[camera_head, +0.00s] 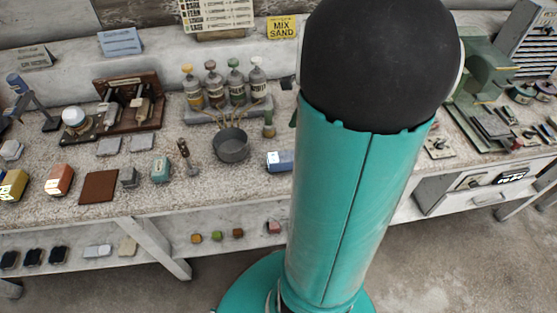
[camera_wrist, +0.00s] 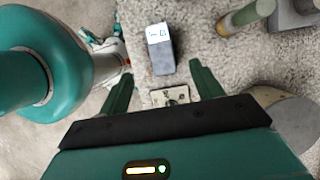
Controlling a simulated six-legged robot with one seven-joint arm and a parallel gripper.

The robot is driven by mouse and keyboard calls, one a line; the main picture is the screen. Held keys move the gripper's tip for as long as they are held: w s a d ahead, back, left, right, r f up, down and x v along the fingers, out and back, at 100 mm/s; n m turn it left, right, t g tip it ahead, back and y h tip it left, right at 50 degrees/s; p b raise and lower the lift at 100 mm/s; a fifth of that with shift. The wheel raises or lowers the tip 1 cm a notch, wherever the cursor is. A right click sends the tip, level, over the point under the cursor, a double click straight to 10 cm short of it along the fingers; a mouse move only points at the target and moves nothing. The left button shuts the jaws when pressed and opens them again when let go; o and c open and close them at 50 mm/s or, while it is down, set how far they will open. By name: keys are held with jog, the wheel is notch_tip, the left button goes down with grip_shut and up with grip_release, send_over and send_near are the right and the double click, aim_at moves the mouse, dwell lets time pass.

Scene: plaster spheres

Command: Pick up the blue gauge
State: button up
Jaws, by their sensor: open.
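A small blue block with a white label, which looks like the blue gauge (camera_head: 281,161), sits near the front edge of the bench, just left of my arm in the head view. In the wrist view a dark blue-grey block with a pale lettered top (camera_wrist: 161,52) appears to be the same thing. It stands just ahead of my gripper (camera_wrist: 161,72), roughly in line with the gap between the two green fingers. The fingers are wide apart and nothing is between their tips. My gripper is hidden behind my arm in the head view.
The green cylinder (camera_wrist: 248,13) lies to the right in the wrist view. A small metal plate (camera_wrist: 170,96) shows near the finger bases. Several bottles (camera_head: 212,88) stand behind.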

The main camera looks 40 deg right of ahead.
aim_at(284, 156)
jog(key=x, duration=0.6)
jog(key=shift+s+d+f, duration=0.1)
jog(key=shift+s+d, duration=0.05)
jog(key=shift+d, duration=0.05)
jog(key=x, duration=0.5)
jog(key=c, duration=1.3)
jog(key=shift+o, duration=0.2)
